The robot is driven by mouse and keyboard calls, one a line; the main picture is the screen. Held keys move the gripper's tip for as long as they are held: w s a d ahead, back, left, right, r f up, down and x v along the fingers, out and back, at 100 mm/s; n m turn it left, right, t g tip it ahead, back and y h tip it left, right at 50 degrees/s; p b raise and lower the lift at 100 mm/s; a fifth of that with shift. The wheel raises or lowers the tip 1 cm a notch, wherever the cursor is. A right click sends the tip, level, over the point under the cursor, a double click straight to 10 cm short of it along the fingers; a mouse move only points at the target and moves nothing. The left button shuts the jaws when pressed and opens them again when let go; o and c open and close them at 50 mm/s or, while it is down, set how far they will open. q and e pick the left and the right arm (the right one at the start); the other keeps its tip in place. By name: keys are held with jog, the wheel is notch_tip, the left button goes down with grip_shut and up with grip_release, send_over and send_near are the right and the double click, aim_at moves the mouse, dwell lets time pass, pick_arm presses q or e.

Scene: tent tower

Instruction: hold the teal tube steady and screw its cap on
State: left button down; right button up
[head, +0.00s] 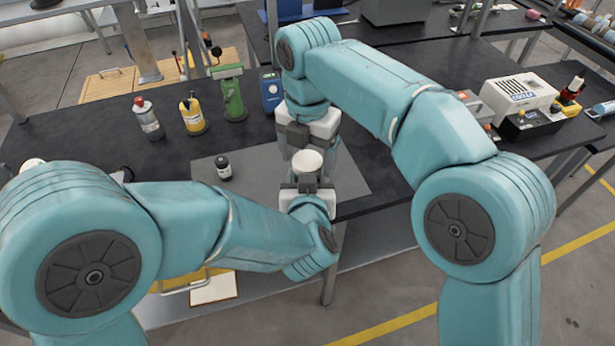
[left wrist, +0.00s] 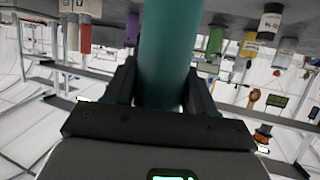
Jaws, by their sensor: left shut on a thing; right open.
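The teal tube (left wrist: 168,45) shows in the left wrist view, standing between the fingers of my left gripper (left wrist: 160,88), which is shut on it. In the head view my left gripper (head: 306,184) is at the front edge of the bench, and the tube's teal body is mostly hidden. A white round piece (head: 307,161), which looks like the cap, sits right above the left fingers. Whether it is seated on the tube I cannot tell. My right gripper (head: 308,133) is open, just behind and above the white piece; its fingertips are partly hidden.
A small dark jar (head: 223,168) stands on the grey mat (head: 347,180), left of the grippers. A red-topped bottle (head: 148,118), a yellow bottle (head: 192,116), a green bottle (head: 233,99) and a blue device (head: 271,90) stand behind. A white box (head: 520,95) is far right.

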jog(key=c, duration=1.1)
jog(key=m, duration=0.3)
jog(key=o, duration=1.2)
